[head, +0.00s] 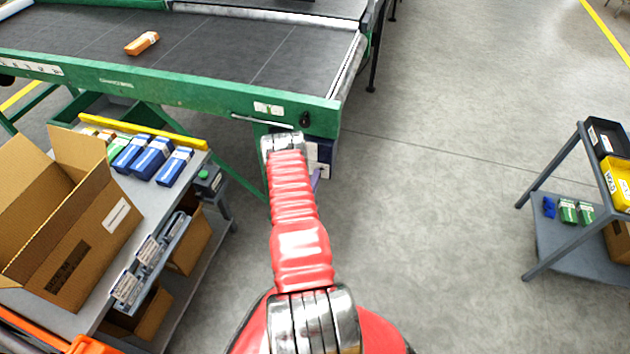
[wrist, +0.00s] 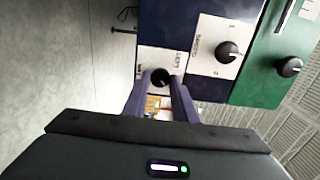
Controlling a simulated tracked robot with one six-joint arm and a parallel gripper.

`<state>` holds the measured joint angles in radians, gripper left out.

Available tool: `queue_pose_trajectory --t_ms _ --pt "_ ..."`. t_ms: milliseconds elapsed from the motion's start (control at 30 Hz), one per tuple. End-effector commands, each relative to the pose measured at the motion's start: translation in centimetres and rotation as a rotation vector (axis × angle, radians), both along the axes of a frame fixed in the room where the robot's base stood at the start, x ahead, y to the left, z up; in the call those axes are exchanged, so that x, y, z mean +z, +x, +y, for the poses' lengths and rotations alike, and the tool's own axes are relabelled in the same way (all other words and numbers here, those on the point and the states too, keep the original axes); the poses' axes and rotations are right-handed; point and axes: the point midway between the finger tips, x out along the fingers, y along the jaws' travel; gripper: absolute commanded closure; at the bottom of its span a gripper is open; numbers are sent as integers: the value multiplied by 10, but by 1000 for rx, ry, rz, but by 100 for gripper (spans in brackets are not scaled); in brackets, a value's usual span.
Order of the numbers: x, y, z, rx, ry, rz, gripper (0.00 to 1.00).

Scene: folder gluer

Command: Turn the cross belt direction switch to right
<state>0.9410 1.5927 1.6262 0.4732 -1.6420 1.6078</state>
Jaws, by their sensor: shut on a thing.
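The cross belt direction switch looks to be the black knob (wrist: 160,76) on a white plate (wrist: 155,56) of the dark blue control box (wrist: 180,22) in the wrist view. The plate's lettering is too small to read surely. My gripper (wrist: 161,83) is shut on this knob, one purple finger on each side. A pale mark shows on the knob, but its exact setting is unclear. In the head view the blue box (head: 328,150) hangs under the conveyor's green rail; my arm hides the knob and most of my gripper.
A second black knob (wrist: 228,52) is close on the right, and another (wrist: 288,67) sits on the green rail (wrist: 275,85). In the head view a bench (head: 190,205) with a carton (head: 75,225) stands left, a cart (head: 565,245) right. The floor between is clear.

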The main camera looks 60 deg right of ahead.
Motion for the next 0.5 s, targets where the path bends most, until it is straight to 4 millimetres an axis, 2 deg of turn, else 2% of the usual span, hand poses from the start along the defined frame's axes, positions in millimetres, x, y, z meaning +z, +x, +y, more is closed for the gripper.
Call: queue_pose_trajectory --t_ms 433,467,500 --pt "-4 -5 1 -8 13 -10 98" --pt "-4 -5 1 -9 13 -10 74" --pt "-4 -5 1 -9 13 -10 72"
